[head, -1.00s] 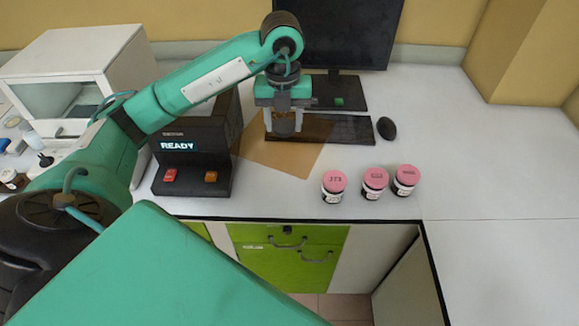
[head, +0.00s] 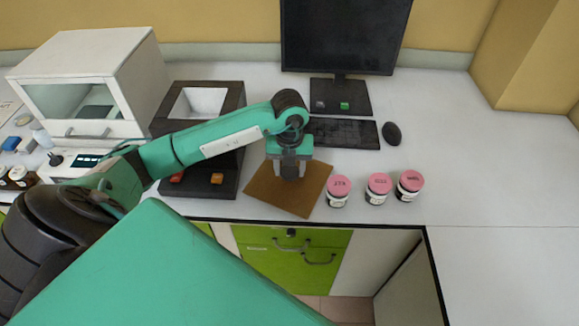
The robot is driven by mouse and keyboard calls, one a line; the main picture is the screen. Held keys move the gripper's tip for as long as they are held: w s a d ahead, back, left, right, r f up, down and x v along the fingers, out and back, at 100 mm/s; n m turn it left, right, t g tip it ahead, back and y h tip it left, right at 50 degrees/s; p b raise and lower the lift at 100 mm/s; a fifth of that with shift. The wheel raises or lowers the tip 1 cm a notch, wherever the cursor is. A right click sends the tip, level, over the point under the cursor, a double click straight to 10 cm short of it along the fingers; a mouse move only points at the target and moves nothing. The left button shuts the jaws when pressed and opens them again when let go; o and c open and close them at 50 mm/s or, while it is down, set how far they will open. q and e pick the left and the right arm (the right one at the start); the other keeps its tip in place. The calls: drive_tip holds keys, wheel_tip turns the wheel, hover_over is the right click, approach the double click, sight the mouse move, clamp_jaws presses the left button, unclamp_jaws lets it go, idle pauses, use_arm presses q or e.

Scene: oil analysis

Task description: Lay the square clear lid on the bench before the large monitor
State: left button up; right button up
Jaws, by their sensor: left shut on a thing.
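The square lid (head: 265,192) shows as a flat amber-brown see-through sheet at the front of the bench (head: 485,165), left of the pink-capped jars. My left gripper (head: 289,178) points down over its middle and is shut on it; the fingers hide the gripped part. I cannot tell whether the lid touches the bench or is held just above it. The large monitor (head: 345,35) stands at the back, with its foot on the bench. My right gripper is not in view.
A keyboard (head: 345,133) and mouse (head: 392,133) lie before the monitor. Three pink-capped jars (head: 378,190) stand just right of the lid. A black open-topped device (head: 222,180) and a white cabinet (head: 85,75) stand left. The bench's right side is clear.

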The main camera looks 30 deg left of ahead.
sight(290, 171)
use_arm(q)
drive_tip(key=shift+f, duration=0.3)
drive_tip(key=o, duration=0.9)
drive_tip(key=shift+f, duration=0.2)
drive_tip(key=shift+c, duration=0.2)
drive_tip(key=o, duration=0.4)
drive_tip(key=shift+o, duration=0.2)
drive_tip(key=shift+r, duration=0.1)
drive_tip(key=shift+r, duration=0.25)
wheel_tip(290, 171, up, 12)
drive_tip(key=b, duration=0.2)
